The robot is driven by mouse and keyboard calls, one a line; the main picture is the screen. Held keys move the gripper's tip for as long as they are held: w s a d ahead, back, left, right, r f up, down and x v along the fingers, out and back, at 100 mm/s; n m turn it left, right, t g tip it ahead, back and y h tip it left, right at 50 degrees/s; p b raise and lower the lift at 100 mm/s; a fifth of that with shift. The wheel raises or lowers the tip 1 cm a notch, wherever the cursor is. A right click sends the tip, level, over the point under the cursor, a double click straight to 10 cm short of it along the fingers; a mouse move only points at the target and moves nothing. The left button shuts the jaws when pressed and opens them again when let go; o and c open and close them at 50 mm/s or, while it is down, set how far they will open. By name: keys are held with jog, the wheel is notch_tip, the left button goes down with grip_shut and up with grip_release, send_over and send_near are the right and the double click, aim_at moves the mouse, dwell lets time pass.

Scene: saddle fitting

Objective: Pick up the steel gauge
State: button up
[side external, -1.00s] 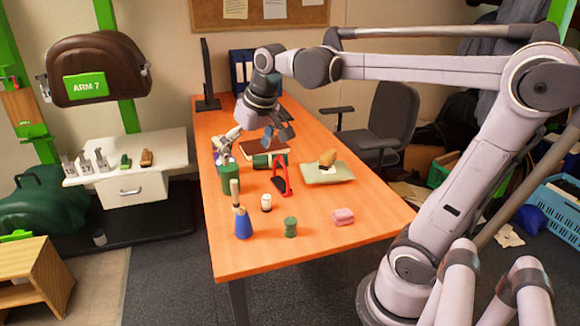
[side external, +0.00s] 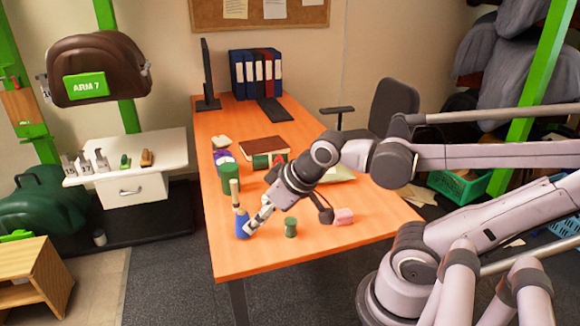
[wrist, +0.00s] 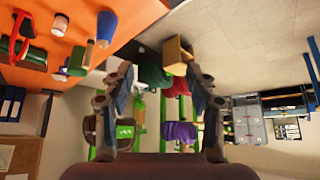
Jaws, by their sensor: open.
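My gripper (side external: 256,222) is open, at the front left of the orange table, tilted down and left. It overlaps the blue cone-shaped bottle (side external: 242,225) in the side view; I cannot tell if they touch. In the wrist view my gripper (wrist: 160,75) has two separated fingers with nothing between them. I cannot surely identify the steel gauge. Several small grey metal-looking pieces (side external: 85,162) stand on the white cabinet (side external: 150,160), far left of my gripper. Their details are too small to tell.
A brown saddle (side external: 98,68) hangs above the cabinet. A floor gap separates table and cabinet.

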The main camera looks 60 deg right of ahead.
jog(key=w+d+r+m+g+h, duration=0.1)
jog(key=w+d+m+g, duration=0.3)
jog(key=w+d+m, duration=0.6)
jog(key=w+d+f+m+g, duration=0.1)
jog(key=w+d+f+m, duration=0.1)
jog(key=d+f, duration=0.2)
jog(key=w+d+f+m+g, duration=0.1)
jog(key=w+d+f+m, duration=0.1)
jog(key=d, duration=0.6)
jog(key=w+d+f+m+g+y, duration=0.1)
jog(key=w+d+f+m, duration=0.1)
jog(key=d+f, duration=0.3)
jog(key=shift+w+d+f+m, duration=0.3)
jog(key=shift+w+d, duration=0.25)
jog(key=shift+w, duration=0.25)
jog(key=shift+d+f, duration=0.2)
jog(key=shift+f, duration=0.1)
notch_tip(320, 180, down, 6)
jog(key=shift+r, duration=0.25)
jog(key=shift+s+d+f, duration=0.15)
jog(key=shift+f, duration=1.15)
jog(key=shift+s+d+f, duration=0.1)
jog(key=shift+f, duration=1.2)
